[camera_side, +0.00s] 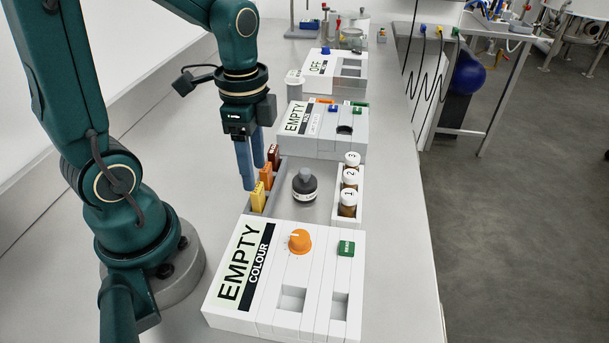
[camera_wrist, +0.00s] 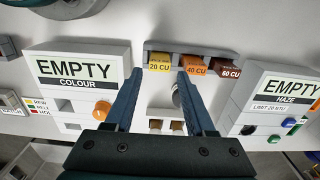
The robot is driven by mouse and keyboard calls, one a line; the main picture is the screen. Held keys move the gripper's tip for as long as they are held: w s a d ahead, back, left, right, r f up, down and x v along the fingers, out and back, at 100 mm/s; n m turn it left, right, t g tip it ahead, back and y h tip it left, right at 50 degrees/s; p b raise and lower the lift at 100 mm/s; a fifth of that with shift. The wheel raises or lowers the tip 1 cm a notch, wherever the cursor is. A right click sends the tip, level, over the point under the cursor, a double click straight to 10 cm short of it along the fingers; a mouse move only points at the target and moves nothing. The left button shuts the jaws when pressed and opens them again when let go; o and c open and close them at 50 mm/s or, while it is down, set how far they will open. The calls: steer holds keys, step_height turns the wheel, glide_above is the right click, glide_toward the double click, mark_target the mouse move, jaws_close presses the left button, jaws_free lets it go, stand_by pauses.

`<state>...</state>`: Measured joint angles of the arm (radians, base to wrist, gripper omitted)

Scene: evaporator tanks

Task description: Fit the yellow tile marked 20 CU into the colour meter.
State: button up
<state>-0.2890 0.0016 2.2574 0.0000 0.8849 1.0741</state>
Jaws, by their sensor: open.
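The yellow tile marked 20 CU (camera_side: 258,197) stands at the near end of a row of tiles in the grey rack. In the wrist view the yellow tile (camera_wrist: 160,64) shows beyond and between my fingertips. My gripper (camera_side: 254,177) is open and empty, pointing down over the tile row; the wrist view also shows its spread fingers (camera_wrist: 158,74). I cannot tell its exact height above the tiles. The colour meter (camera_side: 235,312) reads EMPTY and has two square recesses, an orange knob and a green button. It is at left in the wrist view (camera_wrist: 82,93).
An orange 40 CU tile (camera_wrist: 194,66) and a brown 60 CU tile (camera_wrist: 228,69) stand beside the yellow one. The haze meter (camera_side: 325,123) stands behind. Bare bench (camera_side: 400,230) lies right.

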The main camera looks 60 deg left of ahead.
mark_target(258, 198)
steer(key=shift+f, duration=2.1)
jaws_close()
